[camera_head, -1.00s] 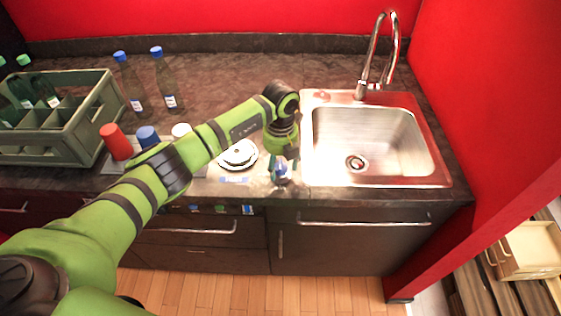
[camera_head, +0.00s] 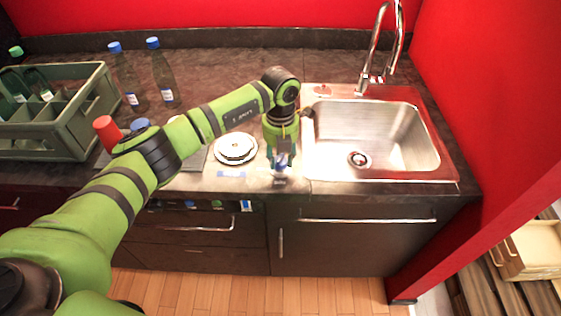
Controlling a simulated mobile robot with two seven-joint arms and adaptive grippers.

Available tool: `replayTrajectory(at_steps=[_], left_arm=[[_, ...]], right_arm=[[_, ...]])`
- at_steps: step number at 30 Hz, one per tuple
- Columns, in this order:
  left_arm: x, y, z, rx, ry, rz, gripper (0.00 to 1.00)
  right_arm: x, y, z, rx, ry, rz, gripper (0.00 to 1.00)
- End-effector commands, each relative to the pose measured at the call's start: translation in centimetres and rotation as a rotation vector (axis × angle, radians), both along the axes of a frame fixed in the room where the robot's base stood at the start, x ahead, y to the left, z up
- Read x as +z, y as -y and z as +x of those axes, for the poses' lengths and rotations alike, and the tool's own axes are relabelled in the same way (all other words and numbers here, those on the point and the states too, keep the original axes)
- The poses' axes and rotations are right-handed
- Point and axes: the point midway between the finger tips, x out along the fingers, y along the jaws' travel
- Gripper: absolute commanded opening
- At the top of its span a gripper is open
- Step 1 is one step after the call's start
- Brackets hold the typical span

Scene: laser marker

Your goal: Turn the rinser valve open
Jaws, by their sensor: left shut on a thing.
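My left gripper (camera_head: 281,165) points down at the counter's front edge, just left of the sink. It is shut on a small part there, which I take to be the rinser valve; the fingers cover most of it and its turn position cannot be told. A round white rinser-like disc (camera_head: 236,147) with a dark ring lies on the counter to the left of the gripper. My right gripper is not in view.
A steel sink (camera_head: 440,172) with a tall tap (camera_head: 372,45) is on the right. A green crate (camera_head: 75,128) with bottles stands at the left, with two blue-capped bottles (camera_head: 163,75) behind. Red (camera_head: 107,130) and blue (camera_head: 140,124) caps show behind my arm.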

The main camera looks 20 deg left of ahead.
Motion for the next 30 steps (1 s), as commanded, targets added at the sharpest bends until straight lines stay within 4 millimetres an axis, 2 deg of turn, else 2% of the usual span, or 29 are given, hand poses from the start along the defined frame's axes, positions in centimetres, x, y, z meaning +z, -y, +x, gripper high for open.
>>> replayTrajectory(at_steps=[1, 12, 30], left_arm=[[-0.6, -0.1, 0.0, -0.047, 0.001, 0.003, 0.05], [-0.6, -0.1, 0.0, -0.398, -0.001, 0.003, 0.05], [-0.4, -0.1, 0.0, -0.950, -0.002, 0.001, 0.05]], right_arm=[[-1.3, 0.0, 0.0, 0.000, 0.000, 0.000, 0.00], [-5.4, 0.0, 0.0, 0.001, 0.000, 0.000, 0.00], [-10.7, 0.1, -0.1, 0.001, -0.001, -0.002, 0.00]])
